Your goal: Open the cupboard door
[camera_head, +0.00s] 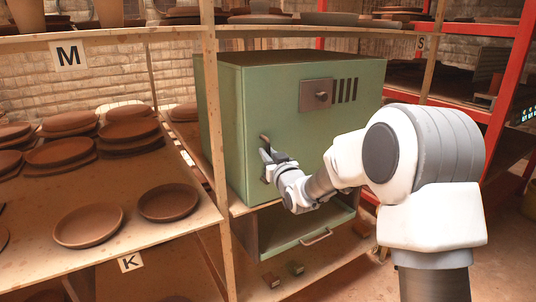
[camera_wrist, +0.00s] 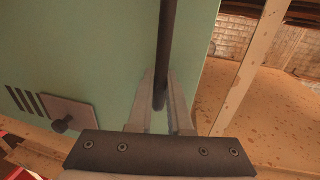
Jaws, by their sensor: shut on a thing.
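The cupboard (camera_head: 222,120) is a green metal box on the wooden rack. Its green door (camera_head: 300,140) faces me and looks closed, with dark vent slots and a plate with a knob (camera_head: 321,96) at upper right. A dark upright bar handle (camera_head: 264,142) is at the door's left edge. My gripper (camera_head: 269,160) is at this handle. In the wrist view the handle (camera_wrist: 163,45) runs down between the two fingers of my gripper (camera_wrist: 161,88), which are shut on it.
Below the cupboard a green drawer (camera_head: 305,228) with a bar handle sticks out. A wooden post (camera_head: 212,110) stands close at left, beside shelves of clay plates (camera_head: 88,225). A red rack frame (camera_head: 508,90) is at right. Small blocks (camera_head: 271,280) lie under the drawer.

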